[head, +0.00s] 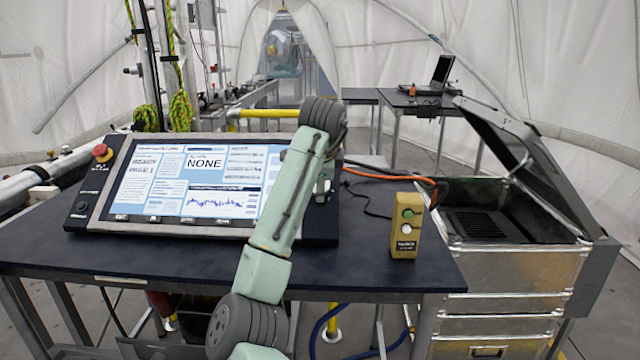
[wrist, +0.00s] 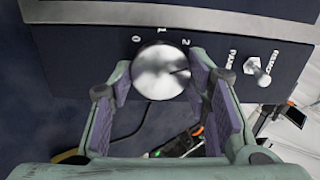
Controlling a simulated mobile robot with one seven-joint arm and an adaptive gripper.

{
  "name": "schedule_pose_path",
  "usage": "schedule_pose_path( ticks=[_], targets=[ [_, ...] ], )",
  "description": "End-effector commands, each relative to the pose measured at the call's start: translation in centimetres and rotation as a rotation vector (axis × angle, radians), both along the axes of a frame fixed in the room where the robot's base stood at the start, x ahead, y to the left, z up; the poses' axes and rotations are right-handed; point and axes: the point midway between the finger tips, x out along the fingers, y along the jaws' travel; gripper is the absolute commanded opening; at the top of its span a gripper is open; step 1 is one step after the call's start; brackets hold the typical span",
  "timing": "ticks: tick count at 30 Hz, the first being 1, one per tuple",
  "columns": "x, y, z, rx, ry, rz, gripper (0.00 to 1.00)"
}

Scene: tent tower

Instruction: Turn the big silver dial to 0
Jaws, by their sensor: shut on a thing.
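The big silver dial (wrist: 160,72) is on a dark panel in the wrist view, with the marks 0, 1 and 2 around its upper side. A thin dark mark shows on the right part of its face, nearest the 2; I cannot tell for sure that it is the pointer. My gripper (wrist: 161,88) has its purple-padded fingers on the left and right of the dial, shut on it. In the head view my arm hides the dial and the gripper behind the right end of the console (head: 110,226).
A silver toggle switch (wrist: 258,70) sits right of the dial. A yellow button box (head: 404,228) stands on the dark table (head: 365,270), with cables behind it. A red emergency button (head: 102,152) is at the console's left. An open metal case (head: 515,270) stands at the right.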

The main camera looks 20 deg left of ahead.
Motion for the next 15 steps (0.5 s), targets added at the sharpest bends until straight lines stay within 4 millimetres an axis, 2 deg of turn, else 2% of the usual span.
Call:
schedule_pose_path(
  ticks=[8, 15],
  targets=[
    [-0.02, -0.02, -0.06, -0.009, 0.0, 0.013, 0.16],
    [0.02, -0.11, -0.04, -0.066, -0.015, 0.096, 0.16]
  ],
)
